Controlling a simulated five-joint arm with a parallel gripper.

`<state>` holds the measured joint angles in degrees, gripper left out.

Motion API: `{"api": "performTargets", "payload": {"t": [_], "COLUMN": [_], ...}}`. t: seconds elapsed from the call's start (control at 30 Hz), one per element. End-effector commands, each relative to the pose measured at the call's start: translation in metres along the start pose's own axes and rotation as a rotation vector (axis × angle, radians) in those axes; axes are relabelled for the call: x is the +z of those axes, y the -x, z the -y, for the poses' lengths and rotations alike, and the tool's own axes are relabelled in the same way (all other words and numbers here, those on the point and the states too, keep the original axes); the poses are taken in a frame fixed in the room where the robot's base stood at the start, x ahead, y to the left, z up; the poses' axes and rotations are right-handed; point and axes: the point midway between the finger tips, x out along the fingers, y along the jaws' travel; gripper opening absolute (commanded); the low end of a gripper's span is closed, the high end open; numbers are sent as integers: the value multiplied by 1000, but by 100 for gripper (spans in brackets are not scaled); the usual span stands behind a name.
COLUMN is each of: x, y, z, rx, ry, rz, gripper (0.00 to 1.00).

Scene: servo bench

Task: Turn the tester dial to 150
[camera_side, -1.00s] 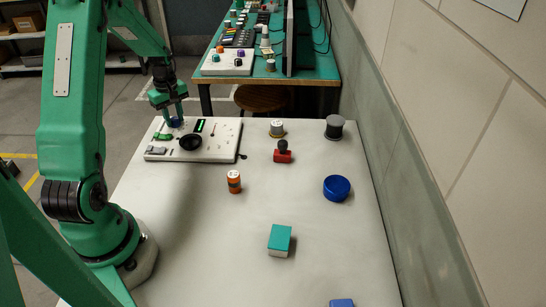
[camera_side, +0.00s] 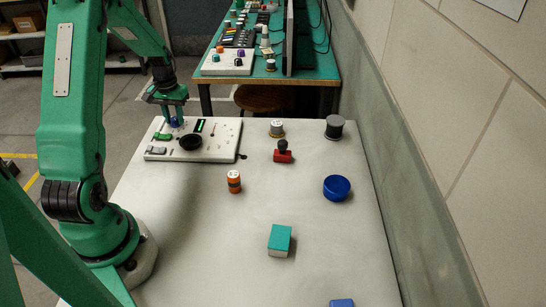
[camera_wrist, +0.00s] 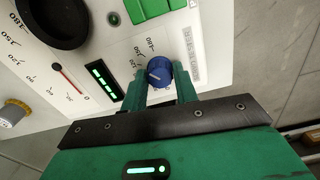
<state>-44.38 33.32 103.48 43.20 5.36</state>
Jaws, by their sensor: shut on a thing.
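The white tester panel (camera_side: 218,142) lies at the far left of the bench. Its blue knob (camera_wrist: 160,72) has a pale pointer line and small printed numbers beside it, with 100 and 150 among them. The pointer's exact reading is too small to tell. My gripper (camera_side: 174,122) is over the panel's far left part, its green fingers shut on the blue knob, one on each side. The fingers also show in the wrist view, and the knob's lower sides are partly hidden by them.
The panel also has a black round part (camera_side: 190,142), a green switch (camera_side: 162,136), a lit green bar display (camera_wrist: 103,80) and a red needle (camera_wrist: 70,80) on a scale. An orange canister (camera_side: 234,182) and red stamp-like object (camera_side: 283,152) stand to the right.

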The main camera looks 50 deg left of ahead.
Motion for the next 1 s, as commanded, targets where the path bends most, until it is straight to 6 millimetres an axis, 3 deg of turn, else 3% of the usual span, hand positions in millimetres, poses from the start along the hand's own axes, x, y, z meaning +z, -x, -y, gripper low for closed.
{"api": "performTargets", "payload": {"t": [0.3, 0.77, 0.8, 0.9, 1.0], "x": [0, 0, 0, 0, 0], "y": [1, 1, 1, 1, 1], "z": [0, 0, 0, 0, 0], "rx": [0, 0, 0, 0, 0], "ry": [-139, -159, -159, -158, -158], "rz": [0, 0, 0, 0, 0], "gripper": [6, 6, 31, 51, 51]}}
